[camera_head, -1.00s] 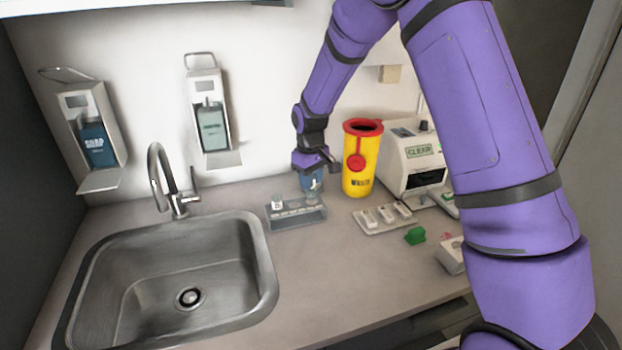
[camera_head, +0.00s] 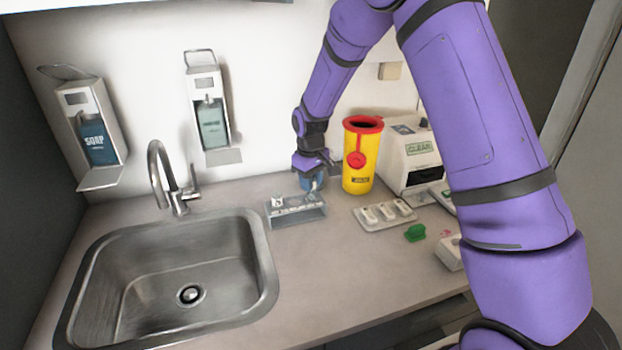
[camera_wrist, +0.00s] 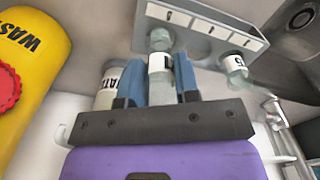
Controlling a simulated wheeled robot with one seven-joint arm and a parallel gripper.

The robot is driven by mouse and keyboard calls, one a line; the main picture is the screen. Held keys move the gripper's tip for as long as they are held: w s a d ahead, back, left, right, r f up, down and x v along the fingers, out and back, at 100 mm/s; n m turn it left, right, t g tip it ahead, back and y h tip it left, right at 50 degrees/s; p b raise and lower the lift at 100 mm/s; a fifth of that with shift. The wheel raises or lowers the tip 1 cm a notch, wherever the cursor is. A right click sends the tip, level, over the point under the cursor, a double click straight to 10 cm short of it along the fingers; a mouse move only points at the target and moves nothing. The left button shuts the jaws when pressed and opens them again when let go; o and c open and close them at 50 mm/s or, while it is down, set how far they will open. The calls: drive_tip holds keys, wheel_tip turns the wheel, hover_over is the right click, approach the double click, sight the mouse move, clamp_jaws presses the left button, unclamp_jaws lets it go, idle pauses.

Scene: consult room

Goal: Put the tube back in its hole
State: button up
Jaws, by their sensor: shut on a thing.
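My gripper (camera_head: 313,180) is low over the counter at the back right end of the grey tube rack (camera_head: 297,216). In the wrist view its blue fingers (camera_wrist: 161,80) are shut on a clear tube with a white label (camera_wrist: 160,63). The tube's far end overlaps the rack (camera_wrist: 200,42); I cannot tell whether it is inside a hole. A second labelled tube (camera_wrist: 236,72) stands in the rack beside it and shows at the rack's left end in the head view (camera_head: 278,202).
A yellow waste bin with a red rim (camera_head: 361,158) stands close right of my gripper. A labelled bottle (camera_wrist: 108,85) is beside my fingers. A white tray (camera_head: 385,215), a green object (camera_head: 414,233) and a white machine (camera_head: 412,155) are farther right. The sink (camera_head: 175,270) is left.

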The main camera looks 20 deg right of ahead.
drive_tip(key=shift+f, duration=0.65)
drive_tip(key=shift+f, duration=0.35)
drive_tip(key=shift+f, duration=0.55)
drive_tip(key=o, duration=1)
wheel_tip(320, 180, up, 11)
drive_tip(key=shift+a+f, duration=0.1)
